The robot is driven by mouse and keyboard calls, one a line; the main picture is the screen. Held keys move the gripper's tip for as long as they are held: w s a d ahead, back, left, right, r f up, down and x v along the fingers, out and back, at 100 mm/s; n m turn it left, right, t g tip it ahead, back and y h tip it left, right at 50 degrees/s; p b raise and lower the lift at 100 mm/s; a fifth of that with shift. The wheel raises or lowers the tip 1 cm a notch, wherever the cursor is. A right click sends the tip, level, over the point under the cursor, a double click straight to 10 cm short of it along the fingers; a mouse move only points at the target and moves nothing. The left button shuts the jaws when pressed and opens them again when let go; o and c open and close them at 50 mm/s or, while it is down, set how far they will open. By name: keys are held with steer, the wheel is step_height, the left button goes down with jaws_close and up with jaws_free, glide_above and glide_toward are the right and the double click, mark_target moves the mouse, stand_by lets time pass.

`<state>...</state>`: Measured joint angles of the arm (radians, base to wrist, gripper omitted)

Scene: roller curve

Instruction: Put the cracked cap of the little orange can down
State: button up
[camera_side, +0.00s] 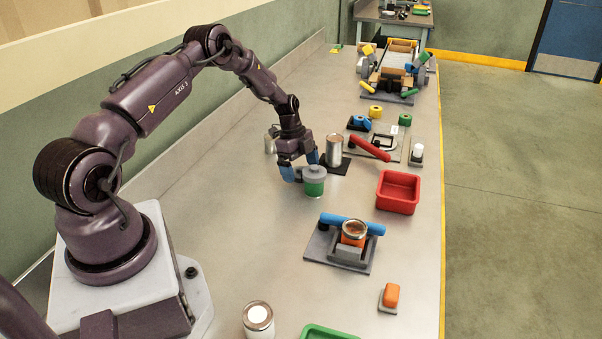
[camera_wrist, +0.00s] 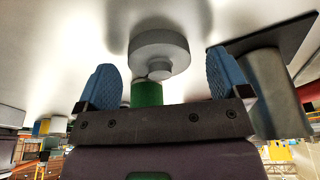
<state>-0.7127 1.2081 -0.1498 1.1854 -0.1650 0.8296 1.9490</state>
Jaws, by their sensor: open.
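The little orange can (camera_side: 353,240) sits in a grey clamp fixture (camera_side: 322,246) with a blue handle (camera_side: 338,223). Its round top shows a metal rim around a brownish inside, with no cap on it. In the wrist view the fingers (camera_wrist: 163,78) hold nothing.
A tall metal can (camera_side: 334,150) on a dark plate stands close behind my gripper. A red bin (camera_side: 398,191) lies to the right and a green tray (camera_side: 328,332) at the front. An orange block (camera_side: 391,295) stands near the right edge. The bench left of the fixture is clear.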

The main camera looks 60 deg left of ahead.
steer(key=c, duration=1)
steer(key=shift+c, duration=0.2)
